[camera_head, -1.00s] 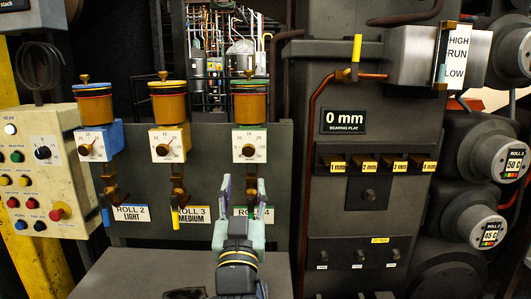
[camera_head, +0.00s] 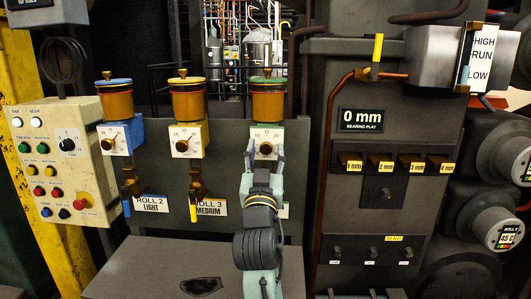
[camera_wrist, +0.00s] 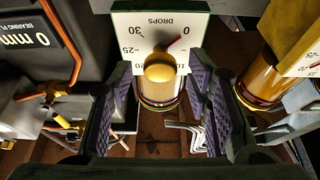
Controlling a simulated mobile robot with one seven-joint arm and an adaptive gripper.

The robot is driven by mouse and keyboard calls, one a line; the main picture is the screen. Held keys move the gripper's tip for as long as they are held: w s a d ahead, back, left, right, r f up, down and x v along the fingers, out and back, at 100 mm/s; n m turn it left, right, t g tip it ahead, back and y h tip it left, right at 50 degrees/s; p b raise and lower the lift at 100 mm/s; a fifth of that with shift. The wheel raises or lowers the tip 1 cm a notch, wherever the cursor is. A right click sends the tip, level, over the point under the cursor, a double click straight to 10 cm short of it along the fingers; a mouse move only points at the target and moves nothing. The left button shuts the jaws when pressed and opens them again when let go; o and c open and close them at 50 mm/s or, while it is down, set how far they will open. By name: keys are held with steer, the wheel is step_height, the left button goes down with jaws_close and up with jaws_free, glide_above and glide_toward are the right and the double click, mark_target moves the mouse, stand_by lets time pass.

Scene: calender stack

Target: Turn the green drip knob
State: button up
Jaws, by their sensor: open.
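The green drip knob (camera_wrist: 160,67) is a brass-coloured knob on a white DROPS dial (camera_wrist: 195,25) with a red pointer, shown upside down in the wrist view. In the head view, the dial (camera_head: 257,132) is under the amber oil cup with the green lid (camera_head: 268,82). My gripper (camera_head: 264,152) is in front of this dial and covers its lower part. In the wrist view, my gripper (camera_wrist: 160,88) is open, with one purple-padded finger to each side of the knob. Gaps show beside the knob, but I cannot tell how deep it sits between the fingertips.
Blue-lidded (camera_head: 115,85) and yellow-lidded (camera_head: 184,80) oil cups with similar dials stand to the left. A control box (camera_head: 55,150) is at far left. A dark cabinet (camera_head: 360,220) with a copper pipe (camera_head: 335,95) rises close on the right.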

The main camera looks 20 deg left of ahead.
steer(key=shift+c, duration=0.5)
jaws_close()
